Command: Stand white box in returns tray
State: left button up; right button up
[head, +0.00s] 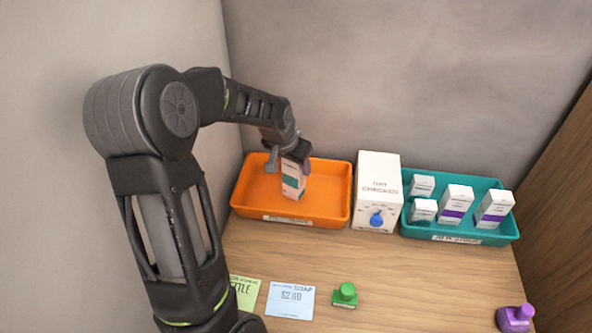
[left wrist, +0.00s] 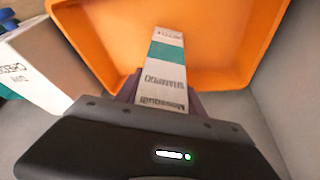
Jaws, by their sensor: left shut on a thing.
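The white box (head: 292,181) has a green band, and its lettering in the left wrist view (left wrist: 166,72) includes "SHAMPOO". My left gripper (head: 287,160) is shut on its upper end, with a finger on each side. The box hangs roughly upright, slightly tilted, inside the outline of the orange tray (head: 255,205). I cannot tell whether its lower end touches the tray floor. The orange tray also shows in the left wrist view (left wrist: 95,40), otherwise empty; its front label is too small to read. My right gripper is not in view.
A white dial box (head: 379,170) with a blue knob stands right of the orange tray. Beyond it, a teal tray (head: 470,234) holds several white boxes. Cards, a green knobbed object (head: 345,294) and a purple one (head: 515,318) lie in front. Walls close in behind and left.

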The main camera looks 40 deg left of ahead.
pick_arm(q)
jog(key=shift+f, duration=0.45)
jog(key=shift+f, duration=0.15)
jog(key=o, duration=1.4)
jog(key=shift+r+p, duration=0.3)
jog(key=shift+r, duration=0.15)
jog(key=shift+p+v, duration=2.5)
jog(key=shift+v, duration=3.2)
jog(key=shift+s, duration=0.1)
